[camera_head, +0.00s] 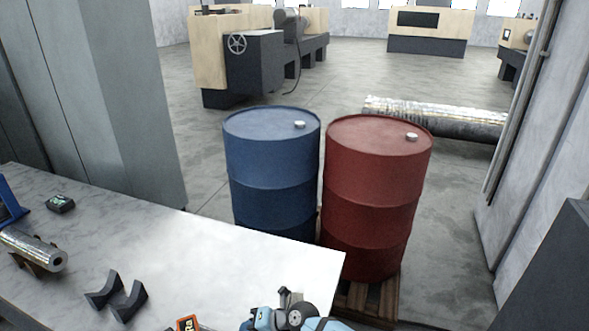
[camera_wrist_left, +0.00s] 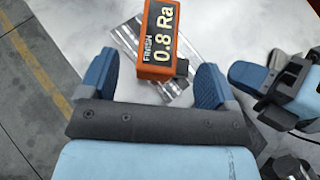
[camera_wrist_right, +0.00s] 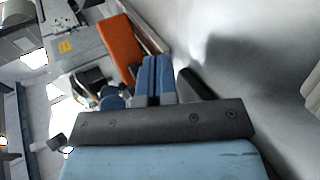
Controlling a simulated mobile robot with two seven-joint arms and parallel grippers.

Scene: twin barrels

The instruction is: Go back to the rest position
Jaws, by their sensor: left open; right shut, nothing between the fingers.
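My left gripper (camera_wrist_left: 155,85) is open in the left wrist view, its two blue fingers apart with nothing held. An orange gauge (camera_wrist_left: 160,40) reading "FINISH 0.8 Ra" lies just beyond the fingertips, on a shiny metal plate (camera_wrist_left: 190,62). A corner of the gauge also shows at the bottom of the head view (camera_head: 187,323). My right gripper (camera_wrist_right: 154,75) is shut and empty in the right wrist view, its blue fingers together. An orange thing (camera_wrist_right: 122,45) shows beside it. In the head view, only parts of my arms show at the bottom edge.
A grey table (camera_head: 240,262) carries dark V-blocks (camera_head: 118,296), a metal cylinder (camera_head: 35,250) and a small dark box (camera_head: 60,203). Beyond its edge stand a blue barrel (camera_head: 268,165) and a red barrel (camera_head: 374,185) close together, with a wooden pallet (camera_head: 365,303) under the red one.

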